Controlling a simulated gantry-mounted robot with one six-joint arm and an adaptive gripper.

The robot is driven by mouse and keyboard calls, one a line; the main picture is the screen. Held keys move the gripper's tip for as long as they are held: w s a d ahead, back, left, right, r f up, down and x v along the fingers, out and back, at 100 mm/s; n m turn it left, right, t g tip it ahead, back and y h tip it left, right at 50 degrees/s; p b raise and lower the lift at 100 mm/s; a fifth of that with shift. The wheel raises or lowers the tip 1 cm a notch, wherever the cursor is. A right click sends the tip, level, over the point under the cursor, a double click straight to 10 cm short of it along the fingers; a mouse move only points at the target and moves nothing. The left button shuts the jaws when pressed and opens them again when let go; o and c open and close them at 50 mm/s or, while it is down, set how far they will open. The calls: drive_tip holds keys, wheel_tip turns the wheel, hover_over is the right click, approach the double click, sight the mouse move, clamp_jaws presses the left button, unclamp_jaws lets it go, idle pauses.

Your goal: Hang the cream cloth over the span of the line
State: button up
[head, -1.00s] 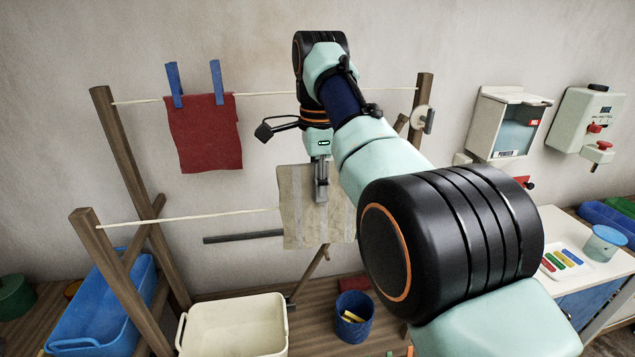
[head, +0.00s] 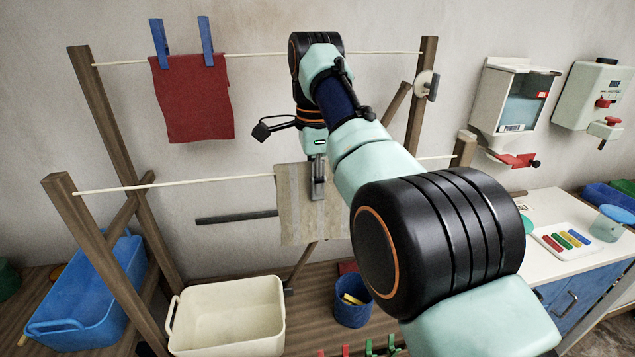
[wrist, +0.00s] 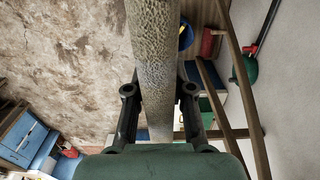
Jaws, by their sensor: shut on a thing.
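The cream cloth (head: 296,215) hangs down from my gripper (head: 318,180) in the head view. My gripper is shut on its upper part. In the wrist view the cloth (wrist: 156,60) runs as a narrow band between the fingers (wrist: 160,108). The front line (head: 180,184) runs from the left post to the right post at about the height of the cloth's top. My arm and the cloth hide its middle, so I cannot tell whether the cloth touches it.
A red cloth (head: 192,104) hangs from the back line (head: 260,57) by blue pegs. A cream basin (head: 228,318), a blue tub (head: 92,300) and a dark blue pot (head: 352,305) stand below. The front line's left span is bare. Wooden posts (head: 95,240) border the rack.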

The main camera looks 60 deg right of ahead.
drive_tip(key=shift+f, duration=0.25)
drive_tip(key=o, duration=0.9)
drive_tip(key=shift+o, duration=0.2)
wheel_tip(320, 180, up, 7)
drive_tip(key=p, duration=0.7)
